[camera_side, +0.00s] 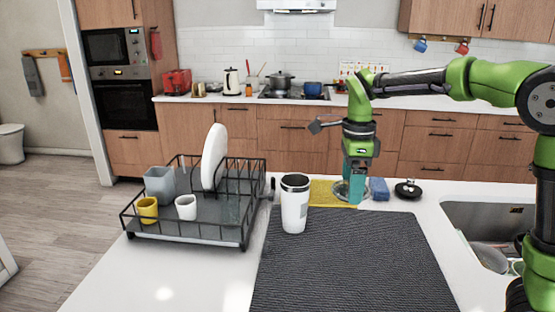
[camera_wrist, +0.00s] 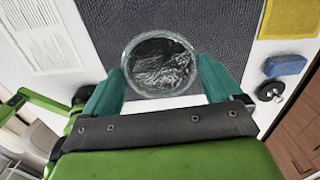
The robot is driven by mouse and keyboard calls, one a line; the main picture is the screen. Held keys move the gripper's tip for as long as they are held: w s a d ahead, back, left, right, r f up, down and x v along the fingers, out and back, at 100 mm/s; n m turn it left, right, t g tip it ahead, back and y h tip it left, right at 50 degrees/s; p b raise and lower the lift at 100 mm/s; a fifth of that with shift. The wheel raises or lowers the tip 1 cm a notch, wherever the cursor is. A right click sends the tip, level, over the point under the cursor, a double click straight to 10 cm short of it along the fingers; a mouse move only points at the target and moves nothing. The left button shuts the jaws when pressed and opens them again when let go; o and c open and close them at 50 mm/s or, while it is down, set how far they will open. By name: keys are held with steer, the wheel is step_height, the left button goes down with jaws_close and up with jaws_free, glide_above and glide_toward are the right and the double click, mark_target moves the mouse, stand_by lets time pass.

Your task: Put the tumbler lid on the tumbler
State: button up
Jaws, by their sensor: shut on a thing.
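The white tumbler (camera_side: 294,208) stands upright on the dark ribbed mat in the side view, its open top dark inside with a metallic rim. My gripper (camera_side: 350,188) is to its right and a little apart from it. Its teal fingers point down and are shut on the tumbler lid (camera_side: 341,190), a round clear disc. In the wrist view the lid (camera_wrist: 160,64) sits between the two fingertips of my gripper (camera_wrist: 160,80). I cannot tell the lid's exact height above the counter. I cannot make out the tumbler in the wrist view.
A yellow cloth (camera_side: 323,193), blue sponge (camera_side: 379,189) and black stopper (camera_side: 407,190) lie behind the mat (camera_side: 350,260). A black dish rack (camera_side: 190,222) with a plate and cups stands left of the tumbler. The sink (camera_side: 487,215) is at right. The mat's front is clear.

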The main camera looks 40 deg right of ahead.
steer(key=shift+m, duration=0.3)
steer(key=w, duration=0.5)
steer(key=w+d+f, duration=0.1)
steer(key=w, duration=0.9)
steer(key=shift+w+d+f, duration=0.1)
steer(key=shift+d+f, duration=0.05)
steer(key=shift+f, duration=1.85)
